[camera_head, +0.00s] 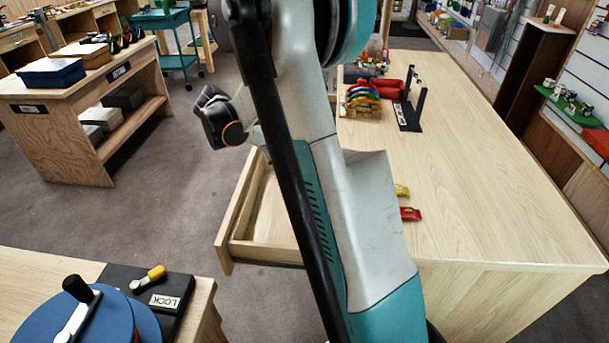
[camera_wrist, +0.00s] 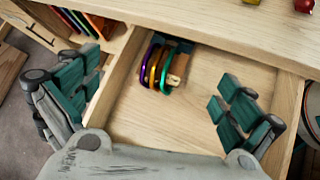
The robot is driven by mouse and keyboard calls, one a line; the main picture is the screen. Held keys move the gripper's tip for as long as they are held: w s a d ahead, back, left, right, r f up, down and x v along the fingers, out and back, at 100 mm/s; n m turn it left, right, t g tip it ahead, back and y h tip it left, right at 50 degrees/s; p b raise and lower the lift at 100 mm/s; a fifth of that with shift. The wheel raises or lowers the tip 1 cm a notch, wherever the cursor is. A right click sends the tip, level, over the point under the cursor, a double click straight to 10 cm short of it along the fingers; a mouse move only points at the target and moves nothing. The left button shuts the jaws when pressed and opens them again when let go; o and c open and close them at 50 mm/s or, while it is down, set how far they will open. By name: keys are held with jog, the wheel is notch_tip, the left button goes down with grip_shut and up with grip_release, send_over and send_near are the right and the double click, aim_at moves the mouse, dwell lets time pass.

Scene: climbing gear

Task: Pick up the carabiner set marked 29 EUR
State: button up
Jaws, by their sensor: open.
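A small carabiner set (camera_wrist: 166,68) lies in the far left corner of an open wooden drawer (camera_wrist: 205,95) in the wrist view. It has purple, orange and teal-green loops around a light wooden piece, with a dark piece behind. No price is legible on it. My gripper (camera_wrist: 150,100) is open and empty, its teal-padded fingers spread wide at the left and right of the picture, with the set between and beyond them. In the head view the drawer (camera_head: 229,236) sticks out from the counter, and my arm hides part of it; the set is not visible there.
The wooden counter (camera_head: 480,180) is above the drawer. On it are a rack of coloured carabiners (camera_head: 363,97), a black stand (camera_head: 411,108), and yellow (camera_head: 402,190) and red (camera_head: 410,214) items near the edge. A blue wheel (camera_head: 100,318) stands on a near bench. Floor lies left of the drawer.

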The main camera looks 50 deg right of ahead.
jog(key=d+f+g, duration=0.1)
jog(key=d+f, duration=0.1)
jog(key=d+f+g, duration=0.1)
jog(key=d+f, duration=0.1)
jog(key=f, duration=0.1)
jog(key=d+f+n+g, duration=0.1)
jog(key=d+f+g, duration=0.1)
jog(key=shift+s+f+h+p, duration=0.25)
jog(key=shift+s+h+p, duration=0.05)
jog(key=shift+h+p, duration=0.1)
notch_tip(320, 180, down, 7)
jog(key=b, duration=0.3)
jog(key=shift+f, duration=0.15)
jog(key=shift+s+d+f, duration=0.15)
jog(key=shift+d+f, duration=0.1)
jog(key=shift+d, duration=0.05)
jog(key=shift+s+d+f, duration=0.1)
jog(key=shift+s+d, duration=0.25)
jog(key=b+x, duration=0.2)
jog(key=x, duration=0.3)
jog(key=shift+s+d+f+b, duration=0.15)
jog(key=shift+s+d+b, duration=0.1)
jog(key=shift+b, duration=0.05)
jog(key=c, duration=0.7)
